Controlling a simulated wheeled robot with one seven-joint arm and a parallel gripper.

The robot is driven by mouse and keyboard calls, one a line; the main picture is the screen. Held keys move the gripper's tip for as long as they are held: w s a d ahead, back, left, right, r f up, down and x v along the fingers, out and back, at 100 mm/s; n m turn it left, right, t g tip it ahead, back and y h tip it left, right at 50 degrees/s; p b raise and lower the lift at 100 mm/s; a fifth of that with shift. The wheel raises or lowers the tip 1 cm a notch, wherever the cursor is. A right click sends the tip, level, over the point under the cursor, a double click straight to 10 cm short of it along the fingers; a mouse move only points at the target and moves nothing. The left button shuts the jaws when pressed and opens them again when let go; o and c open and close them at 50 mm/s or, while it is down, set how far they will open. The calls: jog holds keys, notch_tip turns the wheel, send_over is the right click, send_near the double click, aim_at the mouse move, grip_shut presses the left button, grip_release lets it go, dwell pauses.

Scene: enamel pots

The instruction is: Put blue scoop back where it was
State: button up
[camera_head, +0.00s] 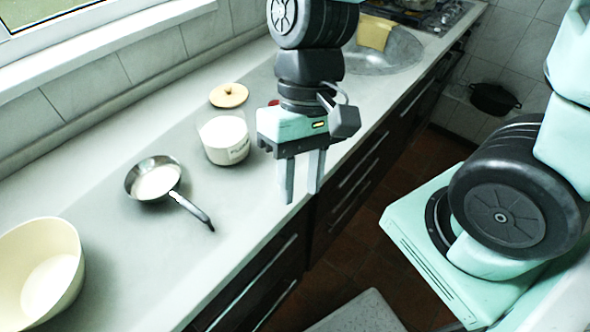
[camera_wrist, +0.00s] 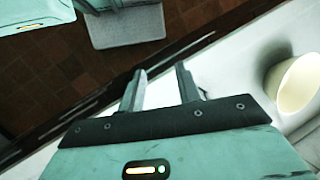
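I see no thing that is clearly a blue scoop in either view. A small metal pan (camera_head: 146,172) with a dark handle stands on the counter, with white content or a white inside. My gripper (camera_head: 302,186) is over the counter's front edge, right of the canister, fingers pointing down. The fingers are apart with nothing between them, also in the wrist view (camera_wrist: 161,80).
A large cream bowl (camera_head: 58,270) stands at the counter's near left; the wrist view shows a cream vessel (camera_wrist: 299,84) at right. A sink (camera_head: 390,54) with a yellow cloth (camera_head: 375,32) is at the back. A small red thing is partly hidden behind my gripper. The front counter is clear.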

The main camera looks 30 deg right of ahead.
jog(key=n+t, duration=0.1)
jog(key=n, duration=0.1)
jog(key=a+r+n+t+h, duration=0.1)
jog(key=n, duration=0.1)
jog(key=r+n+t+h, duration=0.1)
jog(key=n, duration=0.1)
jog(key=shift+s+a+r+n, duration=0.2)
jog(key=shift+s+r+n, duration=0.05)
jog(key=shift+s+n, duration=0.1)
dwell(0.9)
